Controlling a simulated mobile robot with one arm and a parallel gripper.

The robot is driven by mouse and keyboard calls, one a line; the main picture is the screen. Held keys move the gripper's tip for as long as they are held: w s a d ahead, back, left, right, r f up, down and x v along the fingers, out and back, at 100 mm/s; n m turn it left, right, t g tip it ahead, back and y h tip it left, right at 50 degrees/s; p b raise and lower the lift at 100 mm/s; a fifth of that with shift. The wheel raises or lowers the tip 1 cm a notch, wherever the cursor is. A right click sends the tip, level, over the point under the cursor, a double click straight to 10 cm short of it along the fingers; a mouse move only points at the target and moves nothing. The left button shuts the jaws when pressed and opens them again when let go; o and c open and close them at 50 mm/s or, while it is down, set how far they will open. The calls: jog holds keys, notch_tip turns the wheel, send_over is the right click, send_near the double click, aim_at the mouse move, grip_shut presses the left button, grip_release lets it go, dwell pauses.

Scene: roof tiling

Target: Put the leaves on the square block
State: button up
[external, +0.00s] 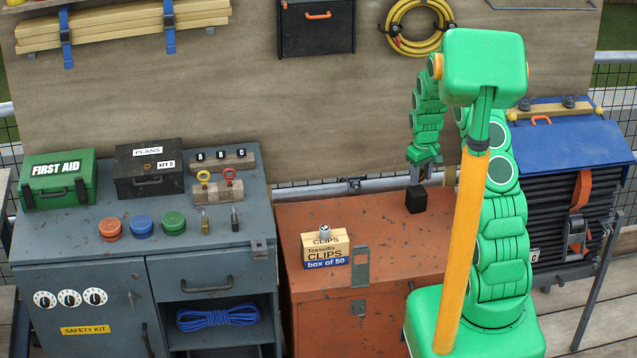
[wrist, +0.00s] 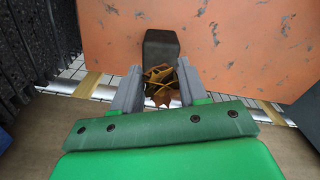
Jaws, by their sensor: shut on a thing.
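The square block (external: 416,199) is a small black block standing on the orange-red chest top, near its right side. In the wrist view the dark block (wrist: 160,46) shows just beyond my fingertips. My gripper (external: 417,173) points down right above the block in the external view. In the wrist view my gripper (wrist: 158,86) is shut on brown and yellowish leaves (wrist: 160,80), held between its two grey fingers. The leaves overlap the near part of the block in that view. Whether they touch it cannot be told. I cannot make out the leaves in the external view.
The orange-red chest (external: 385,245) has free room around the block. A box of clips (external: 326,250) stands on it to the left. A grey workbench (external: 110,245) with cases stands further left. A blue-lidded black box (external: 560,150) stands at the right. A wooden board rises behind.

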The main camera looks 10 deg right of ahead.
aim_at(417, 182)
jog(key=shift+w+f, duration=0.2)
jog(key=shift+f, duration=1.6)
jog(key=shift+f, duration=0.15)
jog(key=o, duration=1)
